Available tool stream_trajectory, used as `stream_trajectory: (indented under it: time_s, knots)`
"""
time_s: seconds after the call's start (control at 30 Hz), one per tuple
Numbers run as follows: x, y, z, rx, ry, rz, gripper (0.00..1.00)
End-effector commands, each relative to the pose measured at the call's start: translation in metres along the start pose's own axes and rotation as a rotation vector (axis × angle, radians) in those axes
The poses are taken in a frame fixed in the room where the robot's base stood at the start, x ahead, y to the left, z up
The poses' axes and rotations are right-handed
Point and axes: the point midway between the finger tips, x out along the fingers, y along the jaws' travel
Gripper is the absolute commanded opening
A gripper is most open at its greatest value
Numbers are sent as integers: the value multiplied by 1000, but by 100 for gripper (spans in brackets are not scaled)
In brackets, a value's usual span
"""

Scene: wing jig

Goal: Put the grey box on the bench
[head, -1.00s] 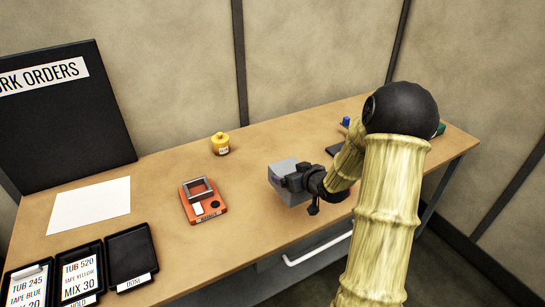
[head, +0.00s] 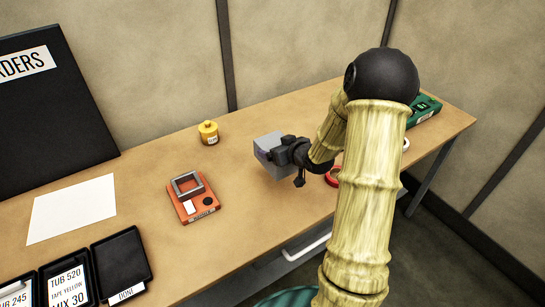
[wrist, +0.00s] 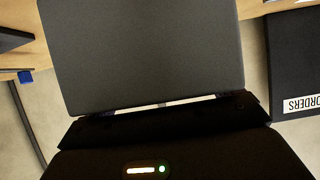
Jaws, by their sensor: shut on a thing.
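The grey box (head: 268,150) is in my gripper (head: 281,154), over the middle of the wooden bench (head: 240,215) in the head view. My gripper is shut on the box from its right side. In the wrist view the grey box (wrist: 145,50) fills most of the upper picture, right against the gripper (wrist: 165,110). Whether the underside of the box touches the bench or hangs just above it I cannot tell.
An orange device (head: 194,198) lies left of the box, and a yellow pot (head: 208,132) stands behind. A red ring (head: 333,176) lies beside my arm. A green box (head: 424,108) is at the far right. White paper (head: 72,208) and black trays (head: 122,262) are at left.

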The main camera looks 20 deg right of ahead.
Motion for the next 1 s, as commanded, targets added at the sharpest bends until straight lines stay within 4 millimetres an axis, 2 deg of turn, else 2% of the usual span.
stream_trajectory:
  time_s: [0.33,0.77,1.0]
  knots:
    - [24,-1,44,1,-2,-2,55]
    - [28,1,51,2,1,1,55]
    - [41,2,77,3,-3,1,55]
